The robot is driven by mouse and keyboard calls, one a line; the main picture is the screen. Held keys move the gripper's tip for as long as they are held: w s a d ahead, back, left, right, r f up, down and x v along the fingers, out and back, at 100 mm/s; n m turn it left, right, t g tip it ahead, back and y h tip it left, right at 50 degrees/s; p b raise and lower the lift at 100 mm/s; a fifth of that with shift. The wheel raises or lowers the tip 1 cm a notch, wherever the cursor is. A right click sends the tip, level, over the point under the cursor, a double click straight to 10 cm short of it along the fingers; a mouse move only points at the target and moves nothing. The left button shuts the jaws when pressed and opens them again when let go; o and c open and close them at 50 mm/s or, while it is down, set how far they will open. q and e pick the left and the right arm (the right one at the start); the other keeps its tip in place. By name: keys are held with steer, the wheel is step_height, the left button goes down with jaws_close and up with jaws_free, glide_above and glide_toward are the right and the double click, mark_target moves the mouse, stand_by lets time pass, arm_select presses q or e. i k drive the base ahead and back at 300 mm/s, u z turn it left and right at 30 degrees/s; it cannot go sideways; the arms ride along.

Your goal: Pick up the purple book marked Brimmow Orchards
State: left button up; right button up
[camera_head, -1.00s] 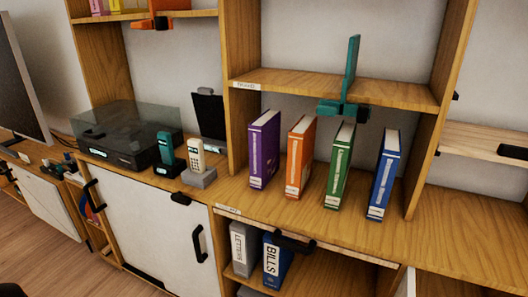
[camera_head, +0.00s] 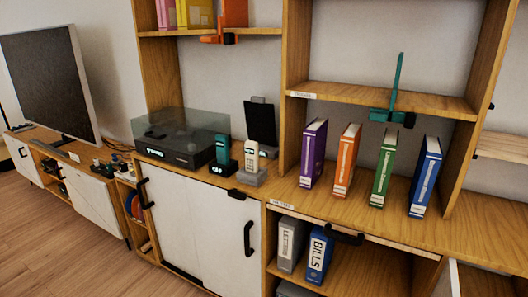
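The purple book (camera_head: 313,155) stands upright on the wooden cabinet top, at the left end of a spaced row of books. Its spine faces me and carries pale lettering too small to read. An orange book (camera_head: 346,161), a green book (camera_head: 384,169) and a blue book (camera_head: 425,177) stand to its right, with gaps between them. Neither of my grippers shows in the head view.
A shelf (camera_head: 380,97) with a teal bookend (camera_head: 394,95) runs above the books. A cream phone (camera_head: 251,163), a dark teal phone (camera_head: 221,155) and a turntable (camera_head: 178,146) stand to the left. Binders (camera_head: 319,253) sit in the compartment below. Floor (camera_head: 60,245) is clear at lower left.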

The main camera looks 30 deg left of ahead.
mark_target(315, 134)
steer(key=u, duration=2.3)
steer(key=i, duration=2.5)
steer(key=z, duration=2.35)
